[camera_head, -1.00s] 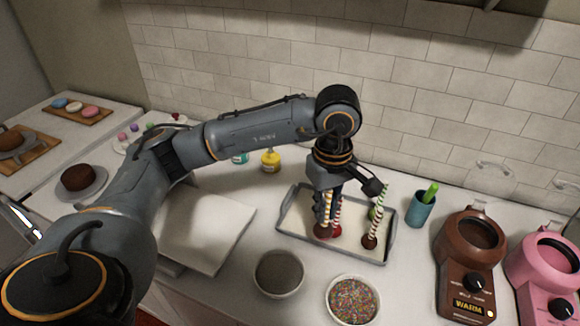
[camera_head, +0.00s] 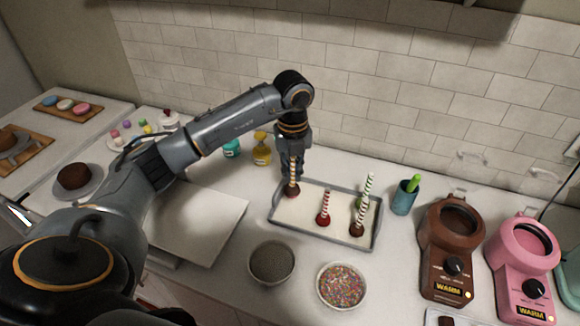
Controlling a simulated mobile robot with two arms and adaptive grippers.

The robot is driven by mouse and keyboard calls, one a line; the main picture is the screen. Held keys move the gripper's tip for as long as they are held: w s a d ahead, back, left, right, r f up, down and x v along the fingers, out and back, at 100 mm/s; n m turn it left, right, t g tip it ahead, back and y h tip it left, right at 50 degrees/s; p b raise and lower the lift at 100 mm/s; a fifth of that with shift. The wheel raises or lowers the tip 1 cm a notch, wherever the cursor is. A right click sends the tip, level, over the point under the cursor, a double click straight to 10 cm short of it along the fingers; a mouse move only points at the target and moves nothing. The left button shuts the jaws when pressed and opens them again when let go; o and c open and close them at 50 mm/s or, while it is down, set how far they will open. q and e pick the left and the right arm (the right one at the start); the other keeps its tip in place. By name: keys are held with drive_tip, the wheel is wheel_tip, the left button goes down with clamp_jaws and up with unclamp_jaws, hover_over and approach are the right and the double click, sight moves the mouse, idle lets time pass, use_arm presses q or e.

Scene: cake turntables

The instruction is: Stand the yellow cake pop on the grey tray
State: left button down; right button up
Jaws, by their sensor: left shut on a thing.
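My left gripper (camera_head: 292,165) points down over the back left corner of the grey tray (camera_head: 322,239). It is shut on a cake pop (camera_head: 291,190) with a brown ball at the bottom and a yellowish striped stick going up between the fingers. I take this as the yellow cake pop. I cannot tell whether its ball touches the tray. A red cake pop (camera_head: 323,221) and a brown one (camera_head: 357,229) stand on the tray with striped sticks up. A green one shows partly behind the brown one. My right gripper is not in view.
Two bowls, one dark (camera_head: 271,262) and one with sprinkles (camera_head: 342,286), stand before the tray. A teal cup (camera_head: 404,196) and brown (camera_head: 450,245) and pink (camera_head: 522,262) melters stand right. A white board (camera_head: 200,222) lies left. The tray's front left is clear.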

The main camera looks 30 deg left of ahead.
sight(290, 191)
use_arm(q)
drive_tip(key=shift+a+f+n, duration=0.15)
drive_tip(key=shift+a+n, duration=0.25)
drive_tip(key=shift+n, duration=0.5)
drive_tip(key=shift+f, duration=0.3)
drive_tip(key=shift+f+b, duration=0.65)
wheel_tip(290, 191, down, 4)
drive_tip(key=b, duration=0.3)
drive_tip(key=shift+f, duration=0.15)
drive_tip(key=shift+f+b, duration=0.35)
drive_tip(key=shift+f, duration=0.15)
drive_tip(key=shift+w, duration=0.1)
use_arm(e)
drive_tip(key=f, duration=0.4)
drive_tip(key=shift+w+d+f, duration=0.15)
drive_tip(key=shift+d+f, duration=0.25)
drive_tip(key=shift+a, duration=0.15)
use_arm(q)
drive_tip(key=shift+f, duration=0.25)
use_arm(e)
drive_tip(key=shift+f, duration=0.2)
